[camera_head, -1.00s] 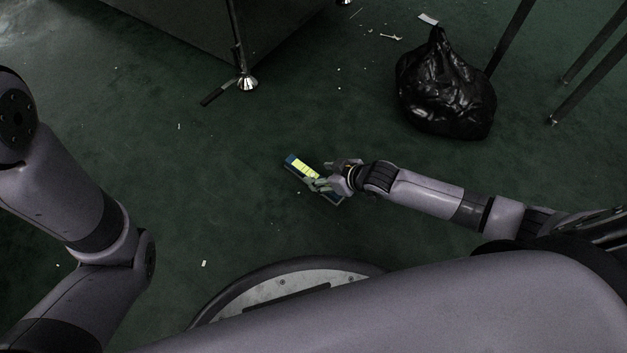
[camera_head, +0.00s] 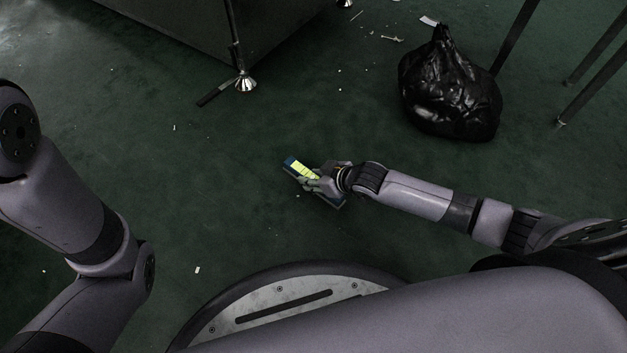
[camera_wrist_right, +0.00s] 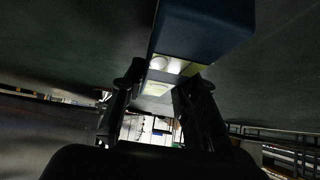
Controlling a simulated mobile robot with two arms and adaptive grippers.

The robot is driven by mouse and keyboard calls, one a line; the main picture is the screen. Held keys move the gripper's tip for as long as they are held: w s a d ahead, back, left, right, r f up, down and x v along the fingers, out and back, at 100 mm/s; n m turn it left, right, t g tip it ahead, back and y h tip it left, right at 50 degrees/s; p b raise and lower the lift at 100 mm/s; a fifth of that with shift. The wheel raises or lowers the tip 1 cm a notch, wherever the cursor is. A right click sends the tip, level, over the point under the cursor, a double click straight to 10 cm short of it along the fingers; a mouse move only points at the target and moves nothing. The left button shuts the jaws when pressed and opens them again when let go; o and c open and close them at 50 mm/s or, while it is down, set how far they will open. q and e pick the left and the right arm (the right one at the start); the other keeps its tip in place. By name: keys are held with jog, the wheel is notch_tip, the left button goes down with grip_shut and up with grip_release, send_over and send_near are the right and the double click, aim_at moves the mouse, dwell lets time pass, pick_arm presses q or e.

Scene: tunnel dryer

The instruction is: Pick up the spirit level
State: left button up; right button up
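The spirit level (camera_head: 300,168), blue at its end with a bright yellow-green face, lies slantwise at the middle of the head view. My right gripper (camera_head: 314,181) is at the level's middle, its fingers shut around it; they hide part of it. In the right wrist view the level's dark blue end (camera_wrist_right: 205,30) fills the top, and its pale yellow part passes between the two fingers of the gripper (camera_wrist_right: 160,90). I cannot tell whether the level touches the floor. My left gripper is outside the view; only its arm shows at the left.
A black rubbish bag (camera_head: 450,88) stands on the dark green floor at the upper right, near thin dark legs (camera_head: 600,85). A large dark cabinet (camera_head: 185,25) on metal feet (camera_head: 245,83) is at the top. Small scraps dot the floor, which is otherwise clear around the level.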

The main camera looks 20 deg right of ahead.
grip_shut()
dwell(0.3)
jog(key=shift+w+r, duration=0.1)
jog(key=shift+r, duration=0.1)
